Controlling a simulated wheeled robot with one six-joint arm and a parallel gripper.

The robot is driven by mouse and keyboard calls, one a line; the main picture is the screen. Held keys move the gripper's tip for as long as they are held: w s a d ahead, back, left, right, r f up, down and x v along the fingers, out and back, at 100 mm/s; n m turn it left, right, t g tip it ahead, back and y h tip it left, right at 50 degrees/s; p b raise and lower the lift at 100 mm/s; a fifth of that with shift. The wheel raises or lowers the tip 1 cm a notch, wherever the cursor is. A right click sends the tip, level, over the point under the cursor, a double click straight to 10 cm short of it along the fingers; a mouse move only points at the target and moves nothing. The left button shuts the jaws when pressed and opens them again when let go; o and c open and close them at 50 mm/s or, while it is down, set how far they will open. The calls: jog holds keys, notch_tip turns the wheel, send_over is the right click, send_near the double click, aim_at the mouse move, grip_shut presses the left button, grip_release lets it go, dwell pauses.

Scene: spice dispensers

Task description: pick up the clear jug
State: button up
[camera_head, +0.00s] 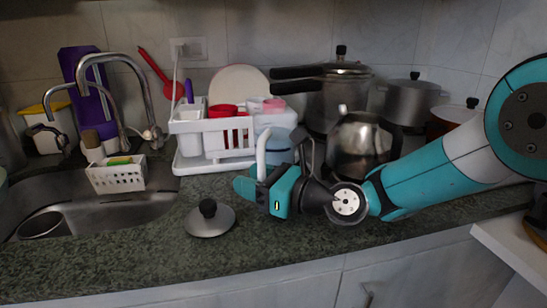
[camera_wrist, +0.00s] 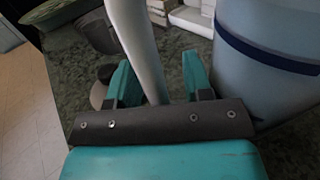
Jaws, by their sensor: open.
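The clear jug (camera_head: 279,149) is a bluish translucent vessel with a pale upright handle (camera_head: 262,152). It stands on the counter behind my gripper, which hides its lower part. In the wrist view the jug body (camera_wrist: 265,75) with a dark blue band fills the right side. Its pale handle (camera_wrist: 140,45) runs down between my two teal fingers. My gripper (camera_head: 250,188) is open, with the fingers on either side of the handle; it also shows in the wrist view (camera_wrist: 160,82). Whether a finger touches the handle cannot be told.
A white dish rack (camera_head: 213,150) with red cups stands left of the jug. A glass-like kettle (camera_head: 362,142) and several pots are behind my arm. A lid (camera_head: 209,218) lies left of the gripper on the counter (camera_head: 130,255). The sink (camera_head: 110,205) is further left.

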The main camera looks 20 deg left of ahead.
grip_shut()
jog(key=shift+r, duration=0.15)
jog(key=shift+r, duration=0.15)
notch_tip(320, 180, up, 19)
jog(key=p, duration=0.3)
jog(key=shift+r, duration=0.2)
dwell(1.1)
